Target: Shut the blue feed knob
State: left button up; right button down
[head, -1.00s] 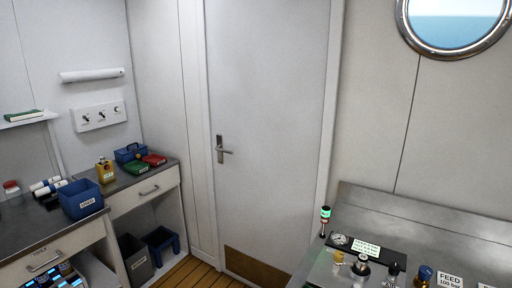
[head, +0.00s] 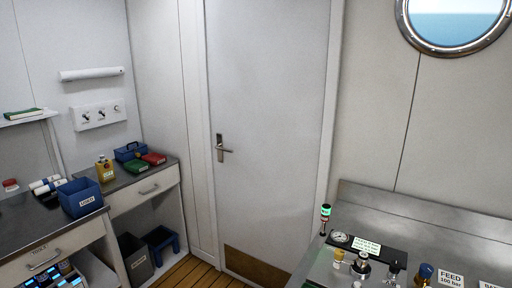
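Neither of my grippers is in view.
Left of the knob are a dark-topped fitting (head: 395,269), a silver fitting (head: 361,265), a round gauge (head: 340,238) and a signal light with a green band (head: 325,213). A closed door (head: 268,130) stands behind. A counter with a blue bin (head: 80,198) is at left.

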aim_at(426, 271)
jog(key=z, duration=1.25)
